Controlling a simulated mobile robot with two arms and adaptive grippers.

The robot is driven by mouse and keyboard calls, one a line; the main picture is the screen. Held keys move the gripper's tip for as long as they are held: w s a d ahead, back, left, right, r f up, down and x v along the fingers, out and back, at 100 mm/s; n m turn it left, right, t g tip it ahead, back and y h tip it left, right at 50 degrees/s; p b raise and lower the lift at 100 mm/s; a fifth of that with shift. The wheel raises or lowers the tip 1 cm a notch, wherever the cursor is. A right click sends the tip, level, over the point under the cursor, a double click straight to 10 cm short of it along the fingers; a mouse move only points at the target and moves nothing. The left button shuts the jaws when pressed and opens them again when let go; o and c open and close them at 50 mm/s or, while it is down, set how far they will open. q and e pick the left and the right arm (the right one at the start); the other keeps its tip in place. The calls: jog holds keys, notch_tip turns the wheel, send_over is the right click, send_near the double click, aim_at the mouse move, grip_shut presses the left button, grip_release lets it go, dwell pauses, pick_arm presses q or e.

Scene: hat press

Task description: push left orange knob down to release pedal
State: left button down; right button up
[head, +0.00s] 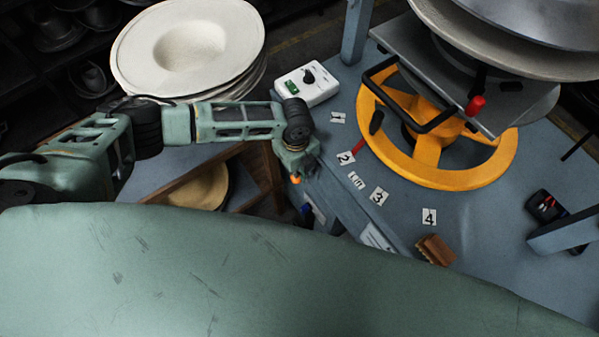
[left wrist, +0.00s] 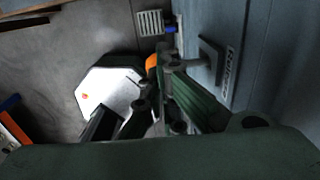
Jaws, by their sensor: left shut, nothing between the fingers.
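The orange knob (head: 296,179) shows as a small patch at the front left edge of the blue-grey table, just under my left gripper (head: 294,163). In the left wrist view the orange knob (left wrist: 152,62) is partly hidden behind the fingers. My left gripper is shut and empty, pointing down beside the table's side. I cannot tell whether the fingertips touch the knob. A pale, many-sided plate (left wrist: 105,98) with a small red spot lies low down in the left wrist view; I cannot tell if it is the pedal. My right gripper is not in view.
The table (head: 330,200) holds an orange handwheel (head: 437,178) under the press, a white control box (head: 307,84), number cards and a brown brush (head: 436,250). White hats (head: 190,48) are stacked behind my left arm. A wooden shelf with a tan hat (head: 203,186) stands below.

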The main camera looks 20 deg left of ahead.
pick_arm(q)
jog(key=shift+f+b, duration=1.3)
jog(key=shift+f, duration=0.65)
jog(key=shift+r, duration=0.25)
notch_tip(320, 180, up, 8)
jog(key=p, duration=0.8)
